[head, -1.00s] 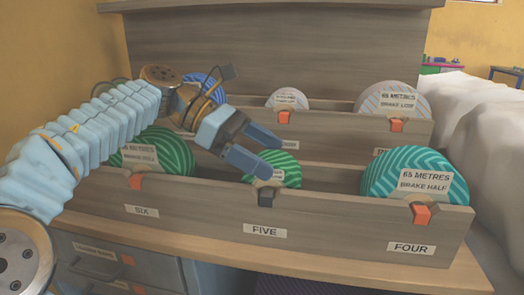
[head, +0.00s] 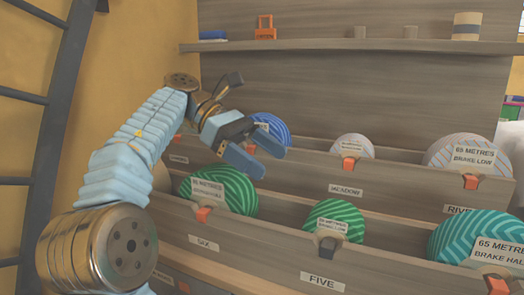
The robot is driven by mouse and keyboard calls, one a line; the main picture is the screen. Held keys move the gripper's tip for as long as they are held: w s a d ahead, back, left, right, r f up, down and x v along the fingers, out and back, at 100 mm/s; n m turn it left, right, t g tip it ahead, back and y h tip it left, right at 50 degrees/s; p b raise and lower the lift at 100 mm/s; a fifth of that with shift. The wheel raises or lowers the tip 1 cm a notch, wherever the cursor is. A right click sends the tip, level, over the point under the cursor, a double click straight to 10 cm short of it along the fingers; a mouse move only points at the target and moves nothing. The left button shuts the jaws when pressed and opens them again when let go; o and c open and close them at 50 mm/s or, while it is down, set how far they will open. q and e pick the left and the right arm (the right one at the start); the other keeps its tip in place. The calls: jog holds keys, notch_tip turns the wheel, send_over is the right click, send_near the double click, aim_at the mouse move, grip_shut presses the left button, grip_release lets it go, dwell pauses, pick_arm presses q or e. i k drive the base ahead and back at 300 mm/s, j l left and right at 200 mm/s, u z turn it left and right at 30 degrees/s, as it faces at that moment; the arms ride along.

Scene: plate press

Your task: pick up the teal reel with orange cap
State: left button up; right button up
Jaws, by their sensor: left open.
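The teal striped reel (head: 478,232) sits at the lower right in the front row of the rack, partly cut off by the picture's right edge. Its label reads 65 METRES BRAKE HALF. An orange cap (head: 498,285) shows at its front, at the bottom edge of the picture. My left gripper (head: 264,158) is open and empty, in front of the blue reel and above the front row, well to the left of the teal reel. My right gripper is not in view.
A green reel (head: 232,186) with an orange clip and a smaller green reel (head: 335,213) with a dark clip share the front row. Behind are a blue reel (head: 277,127) and pale reels (head: 353,143). A shelf (head: 350,45) is above; a dark ladder-like frame (head: 62,110) stands left.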

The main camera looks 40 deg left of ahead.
aim_at(490, 241)
jog(key=k, duration=1.5)
